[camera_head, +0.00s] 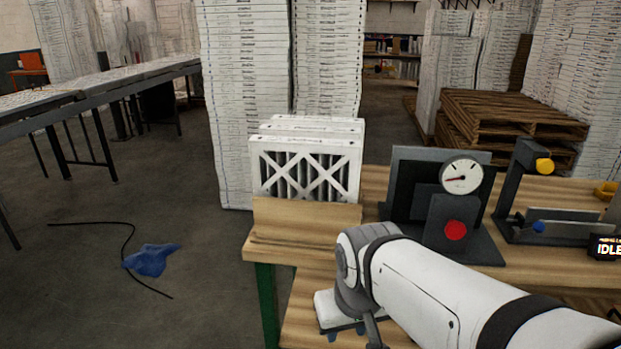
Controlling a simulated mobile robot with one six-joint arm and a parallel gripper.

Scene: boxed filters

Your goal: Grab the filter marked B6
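Several white cardboard-framed filters (305,172) stand upright, one behind another, at the left end of the wooden bench. The front one shows a frame with X-shaped bracing over dark pleats. No B6 marking is readable on any of them, and their lower front is hidden by a wooden board (305,217). My gripper (346,333) hangs below the wrist at the bottom of the view, in front of and below the filters and apart from them. Its two blue tips show with a gap between them, and I see nothing held there.
A grey test stand with a dial gauge (461,176) and red button stands right of the filters. A grey fixture with a yellow knob (544,166) is farther right. Tall stacks of filters (245,80) rise behind. A blue cloth (151,260) and black cord lie on the floor.

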